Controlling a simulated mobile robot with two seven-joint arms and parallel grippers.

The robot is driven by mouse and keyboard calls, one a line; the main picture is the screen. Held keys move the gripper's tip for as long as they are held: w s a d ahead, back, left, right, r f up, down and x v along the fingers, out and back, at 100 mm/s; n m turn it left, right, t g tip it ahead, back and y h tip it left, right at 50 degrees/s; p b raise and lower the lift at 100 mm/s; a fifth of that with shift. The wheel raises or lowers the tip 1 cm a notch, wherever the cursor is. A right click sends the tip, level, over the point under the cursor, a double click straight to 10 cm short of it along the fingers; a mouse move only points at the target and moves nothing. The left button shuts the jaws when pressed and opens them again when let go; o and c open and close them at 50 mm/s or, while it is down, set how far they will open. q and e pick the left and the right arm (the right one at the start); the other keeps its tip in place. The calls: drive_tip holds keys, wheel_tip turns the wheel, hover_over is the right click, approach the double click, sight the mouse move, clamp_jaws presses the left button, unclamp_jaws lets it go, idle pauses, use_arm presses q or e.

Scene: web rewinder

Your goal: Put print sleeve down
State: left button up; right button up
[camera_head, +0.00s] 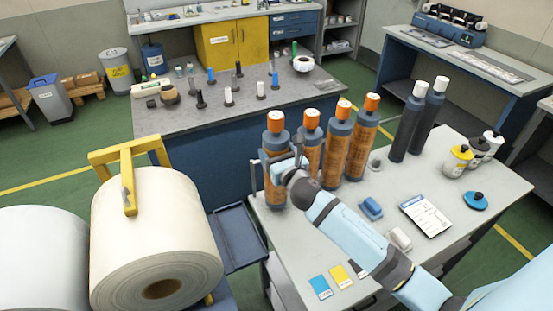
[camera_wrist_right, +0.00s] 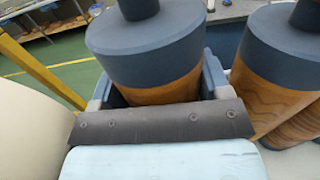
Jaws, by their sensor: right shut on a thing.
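The print sleeve (camera_head: 274,145) is an upright wood-grain cylinder with dark grey ends and an orange-topped cap, at the left end of a row of similar ones. It is at the left edge of the grey table (camera_head: 300,240); I cannot tell whether its base touches the top. My right gripper (camera_head: 277,166) is shut around its body from the near side. In the right wrist view the sleeve (camera_wrist_right: 155,60) sits between the two fingers, with its lower part hidden. My left gripper is out of view.
Three similar wood-grain sleeves (camera_head: 338,150) stand close to the right, then two dark cylinders (camera_head: 408,125). A blue block (camera_head: 371,208), clipboard (camera_head: 426,215) and sample cards (camera_head: 321,287) lie on the table.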

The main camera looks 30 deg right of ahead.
drive_tip(key=shift+f, duration=0.9)
drive_tip(key=shift+f, duration=0.15)
drive_tip(key=o, duration=1.1)
drive_tip(key=shift+s+a+b, duration=0.2)
drive_tip(key=shift+s+b, duration=0.25)
drive_tip(key=shift+s, duration=2.6)
drive_tip(key=shift+s+a+b, duration=0.15)
drive_tip(key=shift+s+b, duration=0.25)
drive_tip(key=shift+s, duration=2.6)
